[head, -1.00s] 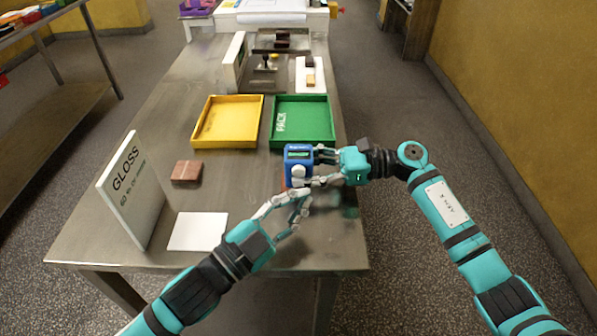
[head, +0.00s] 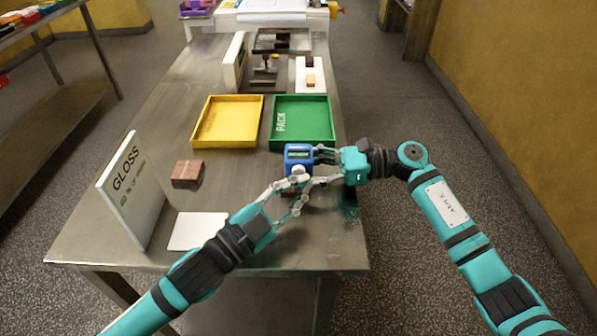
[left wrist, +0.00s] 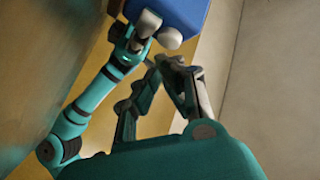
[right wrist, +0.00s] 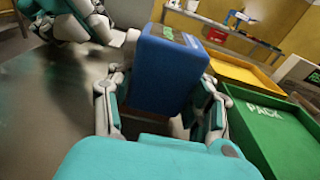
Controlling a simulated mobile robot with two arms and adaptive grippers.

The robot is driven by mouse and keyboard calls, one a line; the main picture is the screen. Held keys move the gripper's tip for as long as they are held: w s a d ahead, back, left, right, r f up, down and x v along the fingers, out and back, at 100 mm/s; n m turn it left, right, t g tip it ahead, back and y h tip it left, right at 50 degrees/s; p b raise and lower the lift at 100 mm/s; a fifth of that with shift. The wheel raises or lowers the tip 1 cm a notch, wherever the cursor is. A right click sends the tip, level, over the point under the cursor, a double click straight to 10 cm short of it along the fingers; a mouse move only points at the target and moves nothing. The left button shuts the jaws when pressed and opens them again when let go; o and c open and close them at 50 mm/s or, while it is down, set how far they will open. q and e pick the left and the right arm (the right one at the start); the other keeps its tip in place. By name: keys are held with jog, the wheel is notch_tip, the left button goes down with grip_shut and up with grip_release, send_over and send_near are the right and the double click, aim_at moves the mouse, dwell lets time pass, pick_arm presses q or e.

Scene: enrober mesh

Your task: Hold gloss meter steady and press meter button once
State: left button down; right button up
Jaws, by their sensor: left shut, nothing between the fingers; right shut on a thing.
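The blue gloss meter (head: 298,152), with a greenish display, is held upright near the table's right edge. My right gripper (head: 322,166) is shut on it from the right; the right wrist view shows its fingers on both sides of the blue body (right wrist: 160,75). My left gripper (head: 298,184) is shut and empty, its fingertips close to the meter's near face. In the left wrist view its closed fingertips (left wrist: 176,62) are just below the blue body (left wrist: 180,12); I cannot tell whether they touch.
A yellow tray (head: 258,122) and a green PACK tray (head: 329,125) lie beyond the meter. A brown block (head: 187,173), a white sheet (head: 198,231) and an upright GLOSS sign (head: 130,195) are at left. A white board with small pieces (head: 310,87) lies farther back.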

dwell(0.8)
pick_arm(q)
jog(key=shift+w, duration=0.4)
jog(key=shift+w, duration=0.45)
dwell(0.8)
jog(key=shift+s, duration=0.85)
jog(key=shift+s, duration=0.1)
jog(key=shift+s, duration=2.45)
